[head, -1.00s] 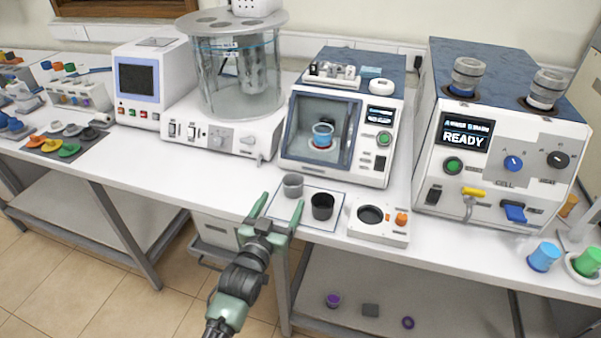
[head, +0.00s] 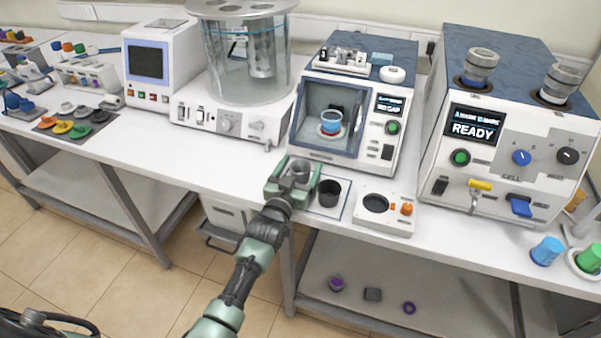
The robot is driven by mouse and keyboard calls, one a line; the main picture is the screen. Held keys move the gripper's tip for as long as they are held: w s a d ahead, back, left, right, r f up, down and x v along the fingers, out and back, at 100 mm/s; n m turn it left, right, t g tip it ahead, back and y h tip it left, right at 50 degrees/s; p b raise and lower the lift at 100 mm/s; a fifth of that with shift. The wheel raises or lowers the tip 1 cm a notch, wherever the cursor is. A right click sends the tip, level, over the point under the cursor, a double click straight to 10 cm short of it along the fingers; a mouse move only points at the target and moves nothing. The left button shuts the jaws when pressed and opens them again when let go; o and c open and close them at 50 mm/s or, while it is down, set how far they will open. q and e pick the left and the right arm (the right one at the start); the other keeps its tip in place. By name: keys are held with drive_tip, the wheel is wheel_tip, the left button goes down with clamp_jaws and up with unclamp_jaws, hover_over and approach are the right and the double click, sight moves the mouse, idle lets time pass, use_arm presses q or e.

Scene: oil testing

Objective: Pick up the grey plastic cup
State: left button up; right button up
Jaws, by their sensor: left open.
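The grey plastic cup (head: 301,169) stands on the white mat (head: 346,207) near the table's front edge. My left gripper (head: 293,172) is open, with its green fingers on either side of the cup. I cannot tell whether the fingers touch it. The gripper hides the lower part of the cup. My right gripper is not in view.
A white device with a dark round well (head: 375,203) sits right of the mat. Behind stands a machine with a blue cup (head: 330,122) in its chamber. A glass bath (head: 243,60) is back left. The table front to the left is clear.

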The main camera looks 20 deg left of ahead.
use_arm(q)
drive_tip(key=c, duration=1.4)
drive_tip(key=shift+c, duration=0.2)
drive_tip(key=shift+r, duration=0.15)
